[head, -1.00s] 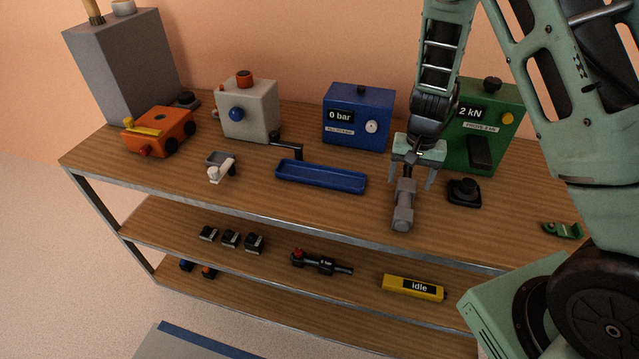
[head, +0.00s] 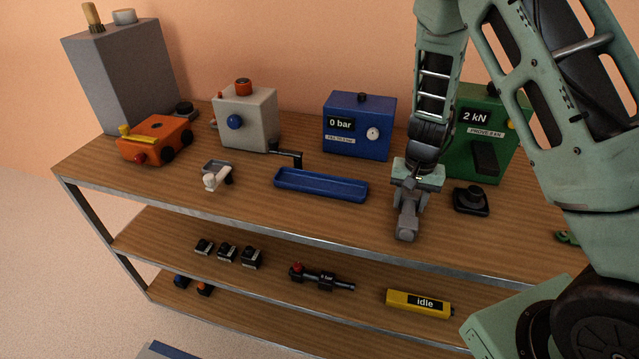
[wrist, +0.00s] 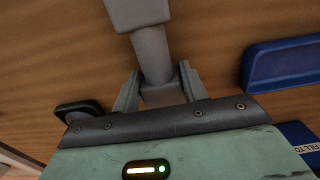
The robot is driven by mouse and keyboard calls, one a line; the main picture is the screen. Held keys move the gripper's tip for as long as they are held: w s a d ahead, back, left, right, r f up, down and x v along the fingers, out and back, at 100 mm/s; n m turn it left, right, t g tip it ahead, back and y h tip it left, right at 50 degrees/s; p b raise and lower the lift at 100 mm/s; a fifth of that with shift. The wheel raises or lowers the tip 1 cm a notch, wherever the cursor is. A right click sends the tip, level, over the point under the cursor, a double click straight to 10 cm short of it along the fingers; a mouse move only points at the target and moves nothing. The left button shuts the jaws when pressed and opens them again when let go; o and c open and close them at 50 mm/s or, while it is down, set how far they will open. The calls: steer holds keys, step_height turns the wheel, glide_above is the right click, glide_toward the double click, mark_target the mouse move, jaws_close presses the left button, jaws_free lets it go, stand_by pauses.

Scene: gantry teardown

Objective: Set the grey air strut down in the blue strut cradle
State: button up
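The grey air strut (head: 408,220) is at the front of the wooden bench top, pointing towards the front edge. My gripper (head: 408,192) is over its far part, pointing down. In the wrist view the two fingers (wrist: 158,88) stand on either side of the strut's narrower end and appear shut on it; the strut (wrist: 150,45) extends away between them. I cannot tell whether the strut still touches the bench. The blue strut cradle (head: 320,185), a long shallow tray, lies empty to the left of my gripper; it also shows in the wrist view (wrist: 285,62).
The blue box reading 0 bar (head: 357,125) stands behind the cradle, the green 2 kN box (head: 478,140) behind my gripper. A black pedestal (head: 471,200) sits right of the strut. A black crank handle (head: 288,156) is near the cradle's far left end. Bare bench separates strut and cradle.

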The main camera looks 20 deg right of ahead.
jaws_close()
steer(key=shift+r+p, duration=2.65)
steer(key=shift+r, duration=0.4)
